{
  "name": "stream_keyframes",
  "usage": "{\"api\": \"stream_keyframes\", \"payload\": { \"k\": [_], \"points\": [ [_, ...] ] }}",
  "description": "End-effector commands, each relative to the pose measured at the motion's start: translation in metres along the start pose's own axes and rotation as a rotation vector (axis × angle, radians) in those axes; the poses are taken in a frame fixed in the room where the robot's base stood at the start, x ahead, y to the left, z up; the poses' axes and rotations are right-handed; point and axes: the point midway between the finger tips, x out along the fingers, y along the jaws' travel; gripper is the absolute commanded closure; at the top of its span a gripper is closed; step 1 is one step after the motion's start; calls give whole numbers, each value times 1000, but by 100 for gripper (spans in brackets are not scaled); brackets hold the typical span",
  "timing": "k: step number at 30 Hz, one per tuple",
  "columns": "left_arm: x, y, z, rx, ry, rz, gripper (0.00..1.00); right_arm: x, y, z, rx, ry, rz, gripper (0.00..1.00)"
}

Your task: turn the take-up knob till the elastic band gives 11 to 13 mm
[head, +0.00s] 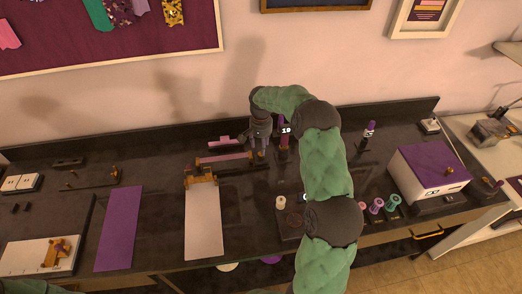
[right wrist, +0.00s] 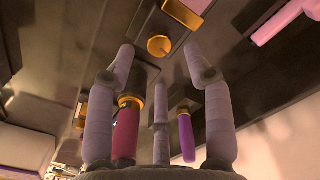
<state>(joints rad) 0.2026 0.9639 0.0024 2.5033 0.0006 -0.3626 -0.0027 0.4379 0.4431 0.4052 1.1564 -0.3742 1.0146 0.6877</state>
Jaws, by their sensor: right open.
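My right gripper (head: 262,150) reaches down at the back of the bench, at the right end of a narrow rig with a pink strip (head: 224,158), which may be the elastic band. In the right wrist view, its three fingers (right wrist: 158,78) are spread and empty. A round gold knob (right wrist: 158,45), probably the take-up knob, sits between and beyond the fingertips, with no visible contact. A magenta handle with a gold collar (right wrist: 126,132) and a purple one (right wrist: 187,137) stand close to the fingers. The band's stretch cannot be read. My left gripper is out of view.
A purple post marked 10 (head: 283,136) stands just right of the gripper. A pale panel (head: 205,222) and a purple strip (head: 119,228) lie in front and left. Several spools (head: 376,206) and a purple-topped box (head: 430,170) are at the right.

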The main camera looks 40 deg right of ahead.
Motion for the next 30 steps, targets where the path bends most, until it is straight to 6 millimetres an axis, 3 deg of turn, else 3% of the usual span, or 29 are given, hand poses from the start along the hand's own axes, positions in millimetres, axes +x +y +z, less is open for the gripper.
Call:
{"api": "stream_keyframes", "payload": {
  "k": [9, 30],
  "points": [
    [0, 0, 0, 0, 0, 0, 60, -32, 0, 0, 0, -2, 0, 48],
    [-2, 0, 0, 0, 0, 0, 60, -37, 0, 0, 0, -2, 1, 48]
  ]
}}
